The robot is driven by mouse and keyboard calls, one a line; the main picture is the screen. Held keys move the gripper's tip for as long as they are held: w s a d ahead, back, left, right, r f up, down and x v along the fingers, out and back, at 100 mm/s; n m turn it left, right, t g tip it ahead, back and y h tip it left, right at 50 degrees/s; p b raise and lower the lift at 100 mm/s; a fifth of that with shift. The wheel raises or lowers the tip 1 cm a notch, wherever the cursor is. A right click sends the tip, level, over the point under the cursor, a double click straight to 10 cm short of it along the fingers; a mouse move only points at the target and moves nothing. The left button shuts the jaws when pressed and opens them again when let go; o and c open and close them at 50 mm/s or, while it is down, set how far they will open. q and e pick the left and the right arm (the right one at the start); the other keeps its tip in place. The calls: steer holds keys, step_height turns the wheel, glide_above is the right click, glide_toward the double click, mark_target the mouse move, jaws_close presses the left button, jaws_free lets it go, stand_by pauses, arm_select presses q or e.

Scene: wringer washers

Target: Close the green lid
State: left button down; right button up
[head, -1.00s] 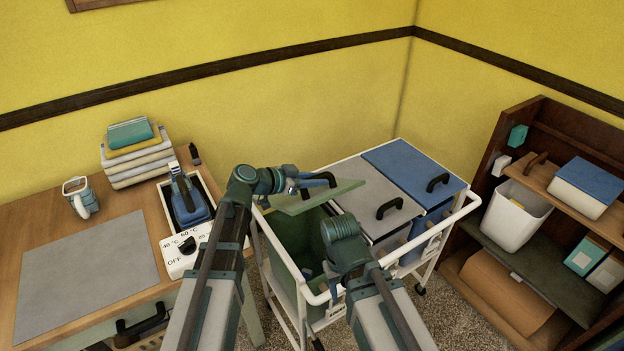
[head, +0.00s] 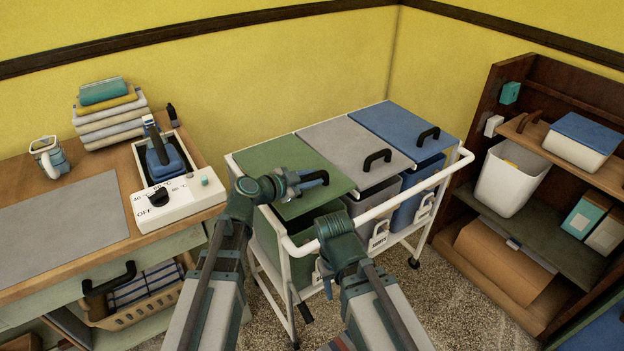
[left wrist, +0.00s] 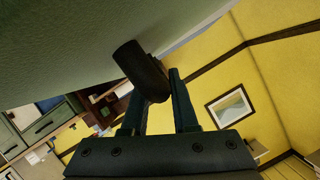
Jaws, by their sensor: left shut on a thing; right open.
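The green lid (head: 275,163) lies nearly level with the grey and blue lids on the white cart. A dark gap shows under its front edge, above the green bin (head: 268,238). My left gripper (head: 309,180) is shut on the lid's black handle (head: 322,176). In the left wrist view, the handle (left wrist: 140,70) sits at my left gripper's fingers (left wrist: 160,103), against the lid's green surface (left wrist: 60,45). My right gripper (head: 328,265) is low in front of the cart, beside the green bin. Its fingers are mostly hidden by my wrist, and I see nothing held.
The grey lid (head: 340,143) and blue lid (head: 400,128) lie flat to the right. The white cart rail (head: 375,212) runs across the front. A wooden table (head: 95,165) with a control box (head: 190,205) stands left, a shelf (head: 500,225) right. Speckled floor is open between.

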arm_select(q)
step_height(320, 180, down, 2)
steer(key=shift+s+f+b, duration=0.1)
steer(key=shift+f+b, duration=0.05)
steer(key=shift+b, duration=0.55)
steer(key=shift+s+d+f, duration=0.1)
arm_select(e)
steer(key=shift+s+d+f, duration=0.1)
steer(key=shift+s+f, duration=0.05)
steer(key=shift+f, duration=0.5)
steer(key=shift+s+d+f, duration=0.1)
steer(key=shift+f, duration=0.5)
arm_select(q)
steer(key=shift+s, duration=0.15)
steer(key=c, duration=0.7)
jaws_free()
steer(key=shift+f, duration=0.1)
arm_select(e)
steer(key=shift+a, duration=0.1)
